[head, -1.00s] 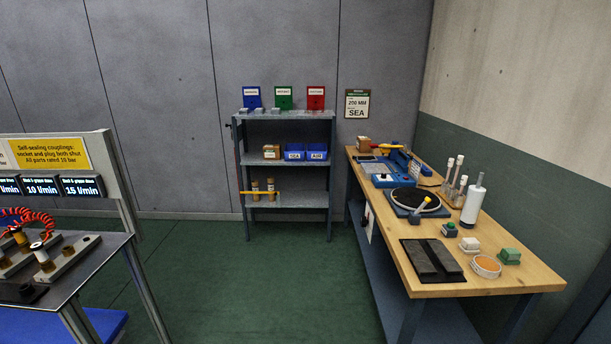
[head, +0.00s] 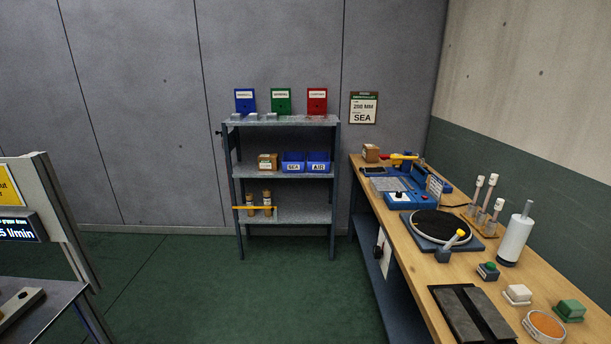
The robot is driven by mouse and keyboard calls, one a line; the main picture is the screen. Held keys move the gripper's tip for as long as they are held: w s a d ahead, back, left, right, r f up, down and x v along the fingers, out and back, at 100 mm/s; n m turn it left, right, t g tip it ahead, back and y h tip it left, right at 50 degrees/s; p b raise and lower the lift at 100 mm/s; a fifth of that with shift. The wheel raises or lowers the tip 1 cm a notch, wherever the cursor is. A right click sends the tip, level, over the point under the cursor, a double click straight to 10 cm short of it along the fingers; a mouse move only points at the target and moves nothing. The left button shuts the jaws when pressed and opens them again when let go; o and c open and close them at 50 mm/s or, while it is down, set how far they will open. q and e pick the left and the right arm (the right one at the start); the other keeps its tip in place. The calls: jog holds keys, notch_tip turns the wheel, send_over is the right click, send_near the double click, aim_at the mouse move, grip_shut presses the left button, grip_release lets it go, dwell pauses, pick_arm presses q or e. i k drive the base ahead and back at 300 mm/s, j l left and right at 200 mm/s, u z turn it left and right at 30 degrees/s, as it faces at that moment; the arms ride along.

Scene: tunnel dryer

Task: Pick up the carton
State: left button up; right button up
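A small brown carton (head: 268,161) with a pale label stands on the middle shelf of the grey rack, left of two blue bins. Another small brown box (head: 371,152) stands at the far end of the wooden bench; I cannot tell which of the two is the task's carton. Neither of my grippers is in view.
The rack (head: 284,170) stands against the back wall, with blue bins (head: 293,163) and tubes behind a yellow bar (head: 254,208). The wooden bench (head: 415,270) runs along the right, holding a turntable (head: 440,224). A panelled stand (head: 40,215) is at left. Green floor (head: 200,290) between is clear.

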aim_at(370, 151)
jog(key=i, duration=0.8)
jog(key=i+z, duration=0.15)
jog(key=i, duration=0.25)
jog(key=i+j+z, duration=0.2)
jog(key=i, duration=0.2)
jog(key=i+j+z, duration=0.15)
jog(key=i+z, duration=0.25)
jog(key=i+j+z, duration=0.25)
jog(key=z, duration=0.2)
jog(key=i+j+z, duration=0.65)
jog(key=j+z, duration=0.15)
jog(key=j, duration=0.15)
jog(key=i+j+z, duration=0.2)
jog(key=j, duration=0.2)
jog(key=j+z, duration=0.2)
jog(key=j, duration=0.25)
